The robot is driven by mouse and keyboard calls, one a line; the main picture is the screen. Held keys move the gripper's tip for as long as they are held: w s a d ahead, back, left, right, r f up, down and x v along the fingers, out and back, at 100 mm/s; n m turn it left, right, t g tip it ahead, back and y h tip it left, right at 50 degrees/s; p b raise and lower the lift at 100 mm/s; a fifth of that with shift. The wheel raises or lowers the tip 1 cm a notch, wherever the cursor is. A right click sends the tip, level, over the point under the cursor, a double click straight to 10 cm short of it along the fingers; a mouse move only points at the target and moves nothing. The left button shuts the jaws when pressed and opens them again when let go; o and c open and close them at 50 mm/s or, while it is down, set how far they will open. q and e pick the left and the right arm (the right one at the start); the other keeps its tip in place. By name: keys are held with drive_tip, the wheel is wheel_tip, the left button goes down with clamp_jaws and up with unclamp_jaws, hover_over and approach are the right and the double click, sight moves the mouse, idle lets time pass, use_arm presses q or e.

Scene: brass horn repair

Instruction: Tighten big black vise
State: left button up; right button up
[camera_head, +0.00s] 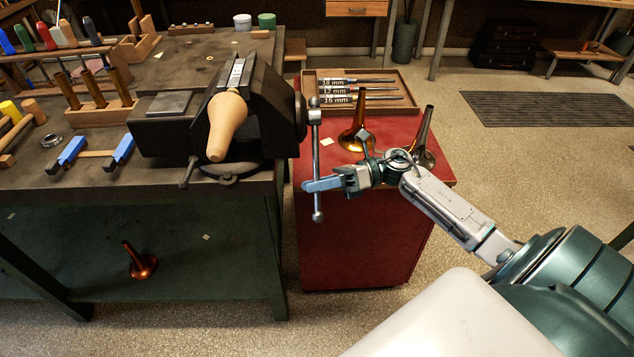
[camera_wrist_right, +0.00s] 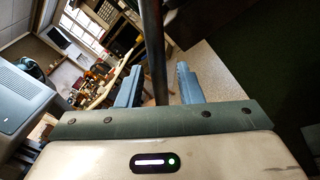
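The big black vise (camera_head: 262,115) is bolted to the workbench. A pale tapered wooden piece (camera_head: 226,128) sits at its jaws. The vise's steel handle bar (camera_head: 316,150) hangs about upright at its right side, with a ball at the lower end. My right gripper (camera_head: 322,184) is at the bar's lower half, with blue fingers level with it. My left gripper is not in view.
A red cabinet (camera_head: 345,245) stands right of the bench, below my right arm. It carries a wooden tray (camera_head: 397,108) of labelled mandrels and two brass bells (camera_head: 358,125). Blue-handled tools (camera_head: 70,152) lie left of the vise. Another bell (camera_head: 140,264) stands on the lower shelf.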

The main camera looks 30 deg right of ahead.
clamp_jaws()
